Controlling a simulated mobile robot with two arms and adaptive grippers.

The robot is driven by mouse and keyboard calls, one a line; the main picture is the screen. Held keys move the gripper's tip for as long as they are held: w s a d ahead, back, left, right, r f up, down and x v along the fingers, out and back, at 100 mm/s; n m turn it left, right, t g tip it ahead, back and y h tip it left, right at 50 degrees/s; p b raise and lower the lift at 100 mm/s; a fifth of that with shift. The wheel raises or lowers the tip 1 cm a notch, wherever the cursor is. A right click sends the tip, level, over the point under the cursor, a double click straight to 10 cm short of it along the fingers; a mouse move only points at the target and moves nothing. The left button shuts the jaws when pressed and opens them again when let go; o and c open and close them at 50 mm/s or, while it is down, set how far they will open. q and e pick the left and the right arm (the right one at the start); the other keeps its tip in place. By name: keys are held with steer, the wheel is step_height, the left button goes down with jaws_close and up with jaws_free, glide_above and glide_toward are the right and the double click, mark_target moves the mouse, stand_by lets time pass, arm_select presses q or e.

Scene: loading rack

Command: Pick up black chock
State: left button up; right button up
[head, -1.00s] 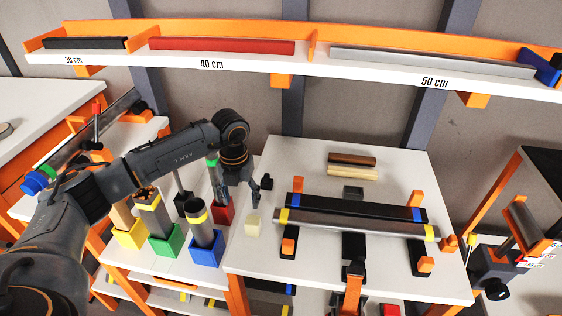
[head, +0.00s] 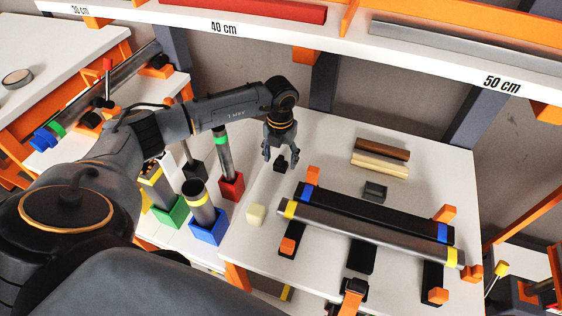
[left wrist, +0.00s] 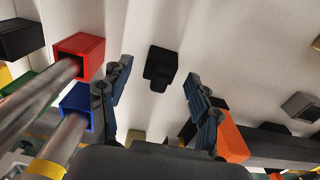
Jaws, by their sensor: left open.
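The black chock (head: 280,164) is a small dark block on the white table, left of the rack with the bars. It also shows in the left wrist view (left wrist: 160,68), between the two fingers and a little beyond them. My left gripper (head: 281,153) points down just above the chock, with its fingers spread to either side of it. It is open and holds nothing. I cannot tell the exact height of the fingertips above the chock. My right gripper is in neither view.
A cream block (head: 255,214) lies nearer on the table. Red (head: 232,188), blue (head: 208,232) and green (head: 170,216) holders with tubes stand to the left. A grey bar (head: 370,234) lies on supports to the right. A grey block (head: 375,191) sits behind it.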

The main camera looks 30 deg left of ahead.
arm_select(q)
steer(key=shift+f, duration=0.9)
steer(key=c, duration=1.2)
steer(key=shift+c, duration=0.3)
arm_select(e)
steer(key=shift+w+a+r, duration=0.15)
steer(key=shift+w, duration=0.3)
arm_select(q)
steer(key=shift+r, duration=0.15)
steer(key=shift+w+r, duration=0.1)
steer(key=shift+r, duration=0.4)
steer(key=s+d+r+b, duration=0.1)
steer(key=s+r+b, duration=0.2)
steer(key=s+r, duration=0.8)
steer(key=s, duration=0.3)
steer(key=shift+d+r, duration=0.2)
steer(key=shift+r, duration=0.2)
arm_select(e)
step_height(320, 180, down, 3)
